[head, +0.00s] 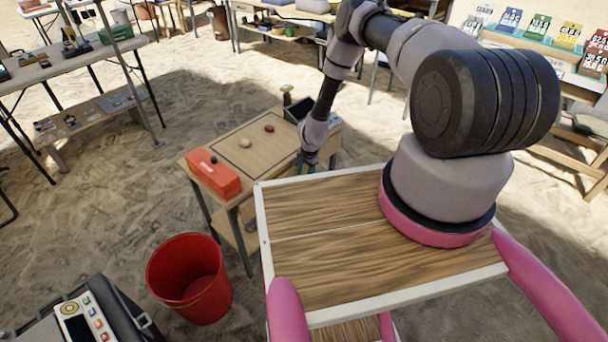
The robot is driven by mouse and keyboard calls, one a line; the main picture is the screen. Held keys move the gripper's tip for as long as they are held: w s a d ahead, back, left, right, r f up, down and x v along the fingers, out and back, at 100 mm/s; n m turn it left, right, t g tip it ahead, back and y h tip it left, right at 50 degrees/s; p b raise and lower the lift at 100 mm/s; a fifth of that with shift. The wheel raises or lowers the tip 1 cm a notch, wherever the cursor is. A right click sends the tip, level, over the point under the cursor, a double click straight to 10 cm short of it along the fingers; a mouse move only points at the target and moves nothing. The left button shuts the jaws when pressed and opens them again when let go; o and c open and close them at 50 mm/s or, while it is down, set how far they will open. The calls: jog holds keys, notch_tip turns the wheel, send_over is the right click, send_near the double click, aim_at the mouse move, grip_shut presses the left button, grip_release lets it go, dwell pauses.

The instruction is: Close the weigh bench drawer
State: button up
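A small wooden bench (232,147), seemingly the weigh bench, stands just beyond my base. I cannot make out its drawer, or whether it is open; my base and arm hide part of the bench's near right side. My gripper (305,167) points down at the bench's near right edge, with a small teal patch showing at its tip. Its fingers are too small and hidden to tell whether they are open or hold anything. I cannot tell whether it touches the bench.
On the bench are a red box (213,177), a pale stone (245,142), a reddish stone (269,128) and a dark device (297,110). A red bucket (189,278) stands on the sand at front left. Other tables line the back and left; sand between is clear.

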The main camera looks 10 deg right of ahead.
jog(key=shift+f, duration=0.25)
grip_shut()
dwell(1.4)
